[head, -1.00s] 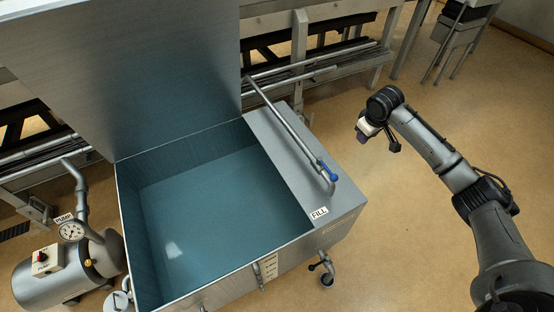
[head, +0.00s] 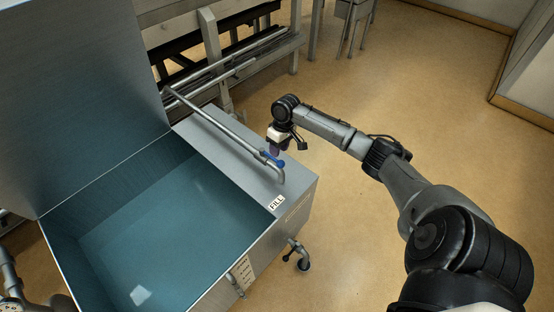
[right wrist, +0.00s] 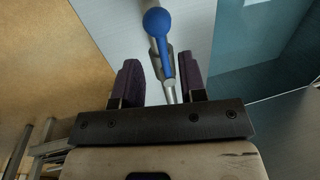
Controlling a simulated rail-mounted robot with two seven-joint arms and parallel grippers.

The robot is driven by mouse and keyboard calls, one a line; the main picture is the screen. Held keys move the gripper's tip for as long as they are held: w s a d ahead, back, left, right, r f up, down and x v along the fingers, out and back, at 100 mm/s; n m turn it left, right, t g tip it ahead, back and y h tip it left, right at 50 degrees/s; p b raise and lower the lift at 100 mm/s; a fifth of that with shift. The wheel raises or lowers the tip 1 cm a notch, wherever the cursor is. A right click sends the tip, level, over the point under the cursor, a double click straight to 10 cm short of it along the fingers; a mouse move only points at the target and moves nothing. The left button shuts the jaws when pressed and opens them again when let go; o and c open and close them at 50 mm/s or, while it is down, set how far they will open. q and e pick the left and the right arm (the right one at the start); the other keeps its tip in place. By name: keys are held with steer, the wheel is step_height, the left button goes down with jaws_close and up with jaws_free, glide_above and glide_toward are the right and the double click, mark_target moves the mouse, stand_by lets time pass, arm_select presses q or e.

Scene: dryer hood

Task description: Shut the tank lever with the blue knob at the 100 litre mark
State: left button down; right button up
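The steel tank (head: 238,232) stands at left in the head view, with a blue-green inside that looks like water. Its fill pipe (head: 212,121) runs along the right ledge beside a FILL label (head: 276,202). The lever with the blue knob (head: 270,158) is near the pipe's front end. My right gripper (head: 275,149) is right by it, partly hidden by its own wrist. In the right wrist view the fingers (right wrist: 163,88) are open, with the blue knob (right wrist: 165,40) and its lever ahead in the gap between them. I cannot tell whether they touch. My left gripper is out of view.
A pale scale plate (head: 243,271) is on the tank's front; its marks are too small to read. A drain valve (head: 297,254) sticks out below. Metal racks (head: 222,60) stand behind the tank. The floor (head: 400,90) to the right is clear.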

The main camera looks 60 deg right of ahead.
mark_target(273, 158)
steer(key=shift+w+a+f+b, duration=0.1)
steer(key=shift+a+f+b, duration=0.1)
steer(key=shift+f, duration=0.5)
steer(key=shift+a+f+b, duration=0.1)
steer(key=shift+f+b, duration=0.05)
steer(key=shift+f, duration=0.55)
steer(key=shift+w+a+f+b, duration=0.1)
steer(key=shift+f+b, duration=0.1)
steer(key=shift+f, duration=0.5)
jaws_close()
